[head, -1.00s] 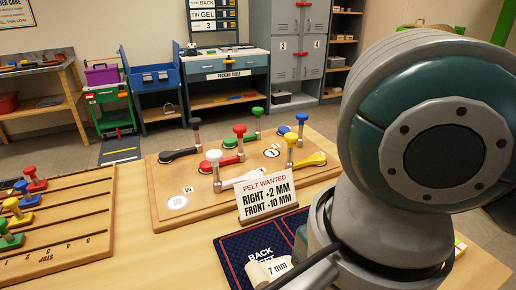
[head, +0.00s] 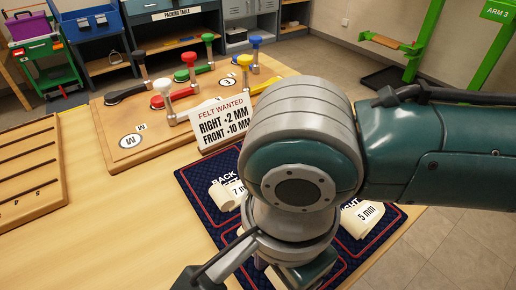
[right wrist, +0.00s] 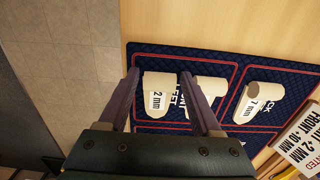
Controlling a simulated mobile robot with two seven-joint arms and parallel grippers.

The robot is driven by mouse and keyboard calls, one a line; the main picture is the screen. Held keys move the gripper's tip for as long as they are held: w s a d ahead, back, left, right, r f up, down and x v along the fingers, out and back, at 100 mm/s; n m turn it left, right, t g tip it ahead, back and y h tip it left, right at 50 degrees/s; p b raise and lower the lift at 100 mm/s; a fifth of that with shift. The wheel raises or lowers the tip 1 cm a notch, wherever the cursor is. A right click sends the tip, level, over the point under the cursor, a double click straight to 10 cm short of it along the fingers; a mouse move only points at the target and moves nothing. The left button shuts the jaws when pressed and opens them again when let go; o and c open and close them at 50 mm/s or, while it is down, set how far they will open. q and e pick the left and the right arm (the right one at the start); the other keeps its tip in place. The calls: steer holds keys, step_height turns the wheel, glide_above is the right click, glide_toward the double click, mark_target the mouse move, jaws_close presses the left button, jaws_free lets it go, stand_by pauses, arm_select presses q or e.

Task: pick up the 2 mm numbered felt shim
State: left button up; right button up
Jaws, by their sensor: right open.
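The 2 mm felt shim (right wrist: 158,82) is a cream roll with a white "2 mm" label, lying on the navy felt mat (right wrist: 165,52) in the right wrist view. My right gripper (right wrist: 159,78) is open, with one finger on each side of this shim in the picture. I cannot tell how high the fingers are above it. In the head view my right arm hides this shim and the fingertips. The mat (head: 208,220) shows there around the arm. My left gripper is not in view.
Close beside the right finger lies another shim (right wrist: 212,84), its number hidden. The 7 mm shim (head: 226,194) and 5 mm shim (head: 358,217) also lie on the mat. The "Felt wanted" sign (head: 222,122) stands behind it, before a board with coloured knobs (head: 125,135).

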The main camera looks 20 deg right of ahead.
steer(key=shift+c, duration=0.3)
jaws_close()
